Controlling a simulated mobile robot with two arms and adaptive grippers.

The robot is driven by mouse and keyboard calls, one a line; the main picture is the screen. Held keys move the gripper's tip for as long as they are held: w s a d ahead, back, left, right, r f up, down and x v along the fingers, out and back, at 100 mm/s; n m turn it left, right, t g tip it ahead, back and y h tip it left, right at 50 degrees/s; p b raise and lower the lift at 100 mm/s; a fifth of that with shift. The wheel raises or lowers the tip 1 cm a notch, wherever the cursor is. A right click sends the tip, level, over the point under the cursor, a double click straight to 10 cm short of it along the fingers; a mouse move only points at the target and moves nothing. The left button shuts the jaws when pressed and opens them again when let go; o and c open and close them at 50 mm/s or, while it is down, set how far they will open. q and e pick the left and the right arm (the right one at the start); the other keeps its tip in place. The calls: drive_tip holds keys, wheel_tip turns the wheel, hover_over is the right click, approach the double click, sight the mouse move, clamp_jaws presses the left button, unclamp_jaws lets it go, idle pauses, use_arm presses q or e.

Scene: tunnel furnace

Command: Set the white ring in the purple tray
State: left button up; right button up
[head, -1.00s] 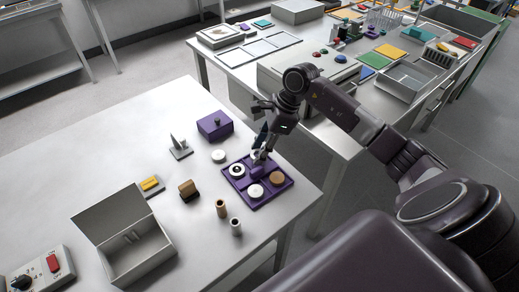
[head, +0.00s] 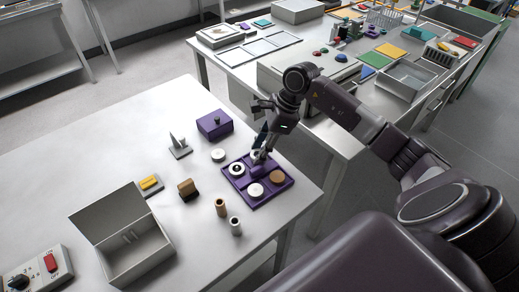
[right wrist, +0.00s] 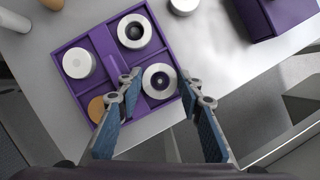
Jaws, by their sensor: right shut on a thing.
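The purple tray (head: 283,190) lies near the right edge of the near table; it also shows in the right wrist view (right wrist: 62,88). My right gripper (right wrist: 159,88) is shut on a white ring (right wrist: 159,80) with a dark centre, one finger on each side. The ring is over or in the tray's corner compartment; I cannot tell whether it touches the floor. In the head view my right gripper (head: 260,156) largely hides it. Another white ring (right wrist: 136,31), a white disc (right wrist: 78,63) and a brown disc (right wrist: 97,108) occupy the other compartments. My left gripper is out of view.
A white disc (head: 218,155) and a purple box (head: 214,125) stand beyond the tray. Two small cylinders (head: 235,226) stand near it at the front. An open grey box (head: 128,248) is at the front left. A second table (head: 240,85) stands behind.

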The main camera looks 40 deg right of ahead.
drive_tip(key=shift+f, duration=0.2)
drive_tip(key=o, duration=1.2)
drive_tip(key=shift+c, duration=0.2)
drive_tip(key=shift+o, duration=1.6)
drive_tip(key=shift+r, duration=0.1)
drive_tip(key=shift+r+p, duration=1.65)
drive_tip(key=shift+r, duration=1.9)
